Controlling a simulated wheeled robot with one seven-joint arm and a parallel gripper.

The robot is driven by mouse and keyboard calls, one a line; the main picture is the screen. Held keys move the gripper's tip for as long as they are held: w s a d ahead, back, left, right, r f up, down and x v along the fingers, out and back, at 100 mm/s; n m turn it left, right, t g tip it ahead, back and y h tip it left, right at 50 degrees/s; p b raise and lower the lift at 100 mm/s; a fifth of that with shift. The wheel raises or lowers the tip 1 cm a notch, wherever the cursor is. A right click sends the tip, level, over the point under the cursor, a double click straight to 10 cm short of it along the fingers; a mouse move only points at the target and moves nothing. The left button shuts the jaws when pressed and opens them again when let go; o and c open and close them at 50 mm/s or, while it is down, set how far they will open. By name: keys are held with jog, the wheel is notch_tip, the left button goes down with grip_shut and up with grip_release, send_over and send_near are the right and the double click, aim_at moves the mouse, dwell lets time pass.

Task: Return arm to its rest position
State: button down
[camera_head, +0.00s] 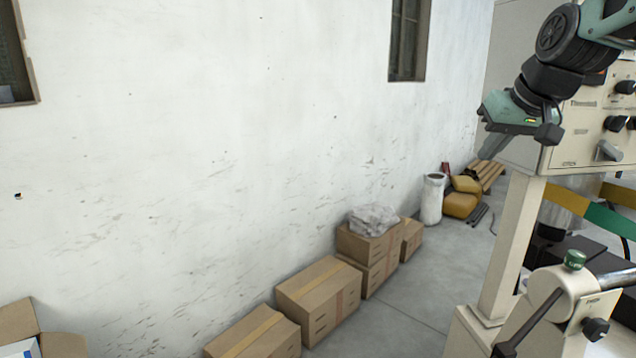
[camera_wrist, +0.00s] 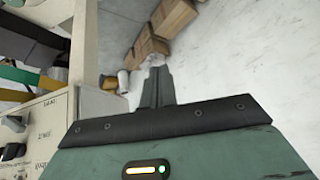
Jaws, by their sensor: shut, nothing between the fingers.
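My gripper (camera_head: 494,146) is at the upper right of the head view, in front of the beige control box of the winder. Its fingers point down and to the left, are shut and hold nothing. In the wrist view my gripper (camera_wrist: 156,84) points away from the camera, with its fingers together and the floor and boxes beyond. The control box (camera_head: 592,125) has several black knobs and stands on a beige post. It also shows at the left of the wrist view (camera_wrist: 45,118). I cannot tell the exact gap between my gripper and the box.
Cardboard boxes (camera_head: 318,292) line the white wall (camera_head: 200,140). A white cylinder (camera_head: 432,198) and yellow sacks (camera_head: 461,200) stand farther back. The machine's lower part (camera_head: 566,300), with a green-topped knob, is at the lower right. Grey floor (camera_head: 410,315) between boxes and machine is clear.

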jog(key=s+a+f+n+g+y+b, duration=0.1)
jog(key=s+a+f+n+g, duration=0.1)
jog(key=s+a+f, duration=0.6)
jog(key=s+a+f+n+g, duration=0.2)
jog(key=s+a+f, duration=0.35)
jog(key=a, duration=0.35)
jog(key=s+a+f+n+g, duration=0.1)
jog(key=s+a+f+n, duration=0.1)
jog(key=s+f, duration=0.3)
jog(key=s+a+f+n+g+h+b, duration=0.1)
jog(key=s+f, duration=0.4)
jog(key=s, duration=0.7)
jog(key=shift+a+n+g+b, duration=0.3)
jog(key=shift+a+n+g, duration=0.1)
jog(key=shift+n+g, duration=0.15)
